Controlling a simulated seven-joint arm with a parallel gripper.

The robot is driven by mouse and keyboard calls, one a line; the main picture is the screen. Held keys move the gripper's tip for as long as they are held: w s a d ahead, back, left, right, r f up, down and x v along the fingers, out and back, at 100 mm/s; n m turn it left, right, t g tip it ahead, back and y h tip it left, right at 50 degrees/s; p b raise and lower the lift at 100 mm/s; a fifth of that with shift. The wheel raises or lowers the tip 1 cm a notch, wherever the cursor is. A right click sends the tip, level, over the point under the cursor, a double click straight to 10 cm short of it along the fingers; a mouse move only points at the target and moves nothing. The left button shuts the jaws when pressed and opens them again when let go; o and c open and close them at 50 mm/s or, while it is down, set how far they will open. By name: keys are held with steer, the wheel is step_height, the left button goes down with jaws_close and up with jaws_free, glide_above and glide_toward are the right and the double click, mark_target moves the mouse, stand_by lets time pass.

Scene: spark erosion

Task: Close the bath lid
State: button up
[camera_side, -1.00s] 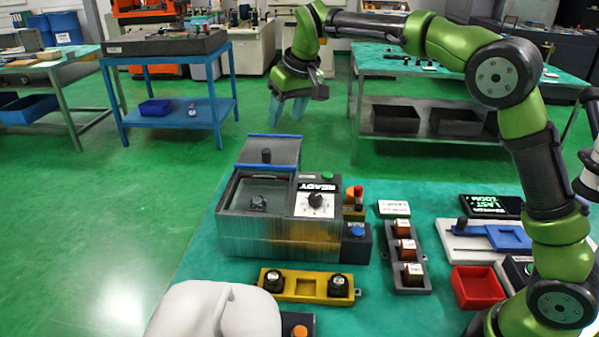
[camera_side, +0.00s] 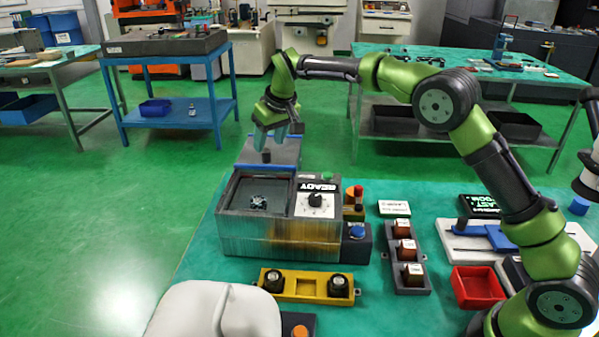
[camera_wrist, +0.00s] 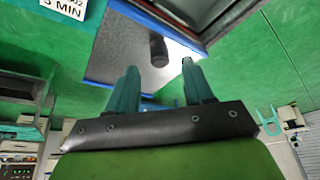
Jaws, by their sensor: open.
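The bath (camera_side: 235,235) is a grey tank with an open top, and a small dark part (camera_side: 258,201) shows inside. Its lid (camera_side: 285,152) is a grey plate with blue edging, back behind the tank opening. A black upright knob (camera_side: 266,156) stands on the lid. My gripper (camera_side: 270,145) is open and empty, just above and behind the knob. In the wrist view the knob (camera_wrist: 158,50) appears between and beyond the two fingertips of my gripper (camera_wrist: 160,68), on the grey lid (camera_wrist: 120,45). The fingers do not appear to touch it.
A control panel marked READY (camera_side: 316,203) with a dial sits at the bath's right. A yellow holder (camera_side: 306,286) lies in front, and a grey block rack (camera_side: 407,258) and red tray (camera_side: 477,287) to the right. The floor behind the lid is free.

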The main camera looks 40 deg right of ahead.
mark_target(267, 150)
steer(key=shift+x, duration=1.95)
jaws_close()
